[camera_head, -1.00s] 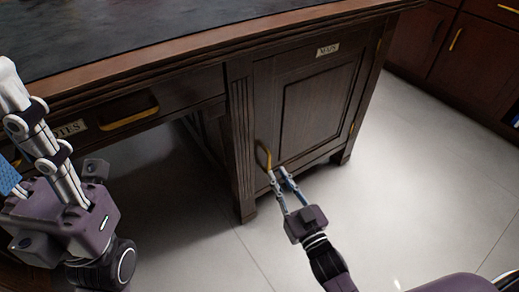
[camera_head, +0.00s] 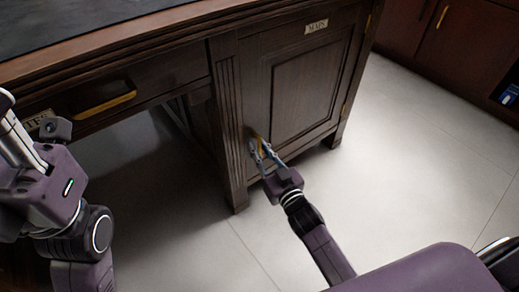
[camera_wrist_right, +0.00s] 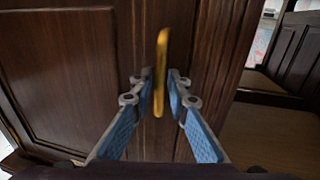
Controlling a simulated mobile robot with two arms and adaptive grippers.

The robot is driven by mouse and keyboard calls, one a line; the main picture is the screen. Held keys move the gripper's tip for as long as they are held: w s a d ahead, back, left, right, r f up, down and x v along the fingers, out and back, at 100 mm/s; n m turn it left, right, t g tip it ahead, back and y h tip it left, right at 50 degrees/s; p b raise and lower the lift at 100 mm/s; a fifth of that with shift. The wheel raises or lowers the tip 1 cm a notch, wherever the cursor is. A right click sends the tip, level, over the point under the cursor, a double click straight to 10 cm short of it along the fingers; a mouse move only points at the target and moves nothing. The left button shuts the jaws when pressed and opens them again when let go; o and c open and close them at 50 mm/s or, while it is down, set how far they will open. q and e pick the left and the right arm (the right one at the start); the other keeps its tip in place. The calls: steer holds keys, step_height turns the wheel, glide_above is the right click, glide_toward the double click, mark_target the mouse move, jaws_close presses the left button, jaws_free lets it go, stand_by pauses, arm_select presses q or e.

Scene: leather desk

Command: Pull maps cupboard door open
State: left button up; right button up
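The maps cupboard door (camera_head: 305,95) is a dark wood panel in the right part of the desk, under a "MAPS" label (camera_head: 316,26). It looks closed. Its upright brass handle (camera_wrist_right: 161,72) is at the door's left side. My right gripper (camera_head: 263,150) is at that handle. In the right wrist view the blue-padded fingers are open, one on each side of the handle's lower part. I cannot tell whether either finger touches it. My left gripper (camera_head: 18,140) is at the left edge of the head view, partly cut off, away from the door.
A drawer with a brass handle (camera_head: 103,104) is left of the cupboard, above the open knee space. The desk top (camera_head: 85,22) overhangs the door. Pale floor (camera_head: 410,150) in front and to the right is clear. Another cabinet (camera_head: 465,50) stands at the back right.

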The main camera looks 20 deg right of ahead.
jaws_close()
